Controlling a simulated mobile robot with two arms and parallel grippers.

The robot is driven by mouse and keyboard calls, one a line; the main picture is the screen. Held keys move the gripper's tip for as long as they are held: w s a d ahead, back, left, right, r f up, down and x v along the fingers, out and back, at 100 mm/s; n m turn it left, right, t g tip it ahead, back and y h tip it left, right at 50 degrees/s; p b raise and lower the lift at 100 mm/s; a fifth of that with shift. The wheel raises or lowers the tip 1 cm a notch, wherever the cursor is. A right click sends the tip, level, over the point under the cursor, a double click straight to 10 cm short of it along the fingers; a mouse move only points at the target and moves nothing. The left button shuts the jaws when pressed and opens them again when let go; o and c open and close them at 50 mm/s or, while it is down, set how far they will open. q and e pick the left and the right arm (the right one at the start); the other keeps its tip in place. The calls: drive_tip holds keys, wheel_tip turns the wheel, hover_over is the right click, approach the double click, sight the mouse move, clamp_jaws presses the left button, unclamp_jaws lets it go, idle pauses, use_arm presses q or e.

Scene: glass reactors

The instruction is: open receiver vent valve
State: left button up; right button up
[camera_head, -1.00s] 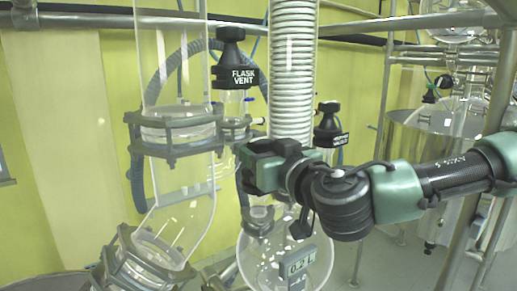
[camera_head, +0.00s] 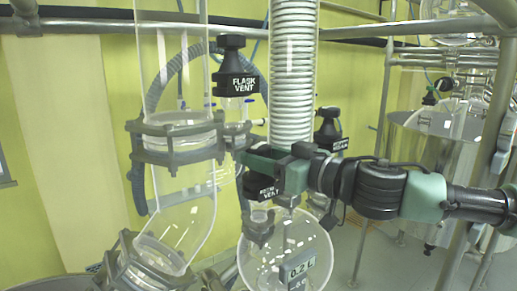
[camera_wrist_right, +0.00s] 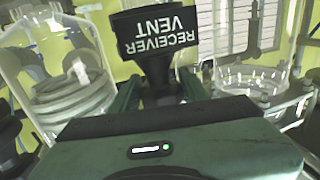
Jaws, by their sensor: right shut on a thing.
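The receiver vent valve (camera_wrist_right: 155,45) is a black knob with a white "RECEIVER VENT" label, upside down in the right wrist view. In the head view its label (camera_head: 264,190) shows just below my right gripper (camera_head: 262,166), above the round glass receiver flask (camera_head: 290,250). My right gripper is shut on the knob; its fingers (camera_wrist_right: 158,92) lie on both sides of the knob's narrower part. The top of the knob is hidden by the gripper in the head view. My left gripper is in neither view.
A black flask vent valve (camera_head: 236,72) stands up to the left. Another black valve (camera_head: 328,130) is close behind my right gripper. The coiled condenser (camera_head: 292,75) rises just above it. A clamped glass tube (camera_head: 183,150) stands to the left, and metal frame bars cross the top.

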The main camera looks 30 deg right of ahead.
drive_tip(key=shift+d+r+n+g+y+p, duration=0.1)
drive_tip(key=shift+r+n+g+y+p, duration=0.1)
drive_tip(key=shift+n+y+p, duration=0.25)
drive_tip(key=shift+r+n+g+y+p, duration=0.1)
drive_tip(key=shift+n+g+y+p, duration=0.15)
drive_tip(key=shift+y, duration=0.3)
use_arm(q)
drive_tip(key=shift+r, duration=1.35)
use_arm(e)
drive_tip(key=shift+f+n+g+y, duration=0.25)
drive_tip(key=shift+n+g+y, duration=0.5)
drive_tip(key=shift+y, duration=0.25)
drive_tip(key=shift+n+y, duration=0.25)
drive_tip(key=shift+y, duration=0.05)
drive_tip(key=o, duration=1.1)
drive_tip(key=shift+s, duration=0.15)
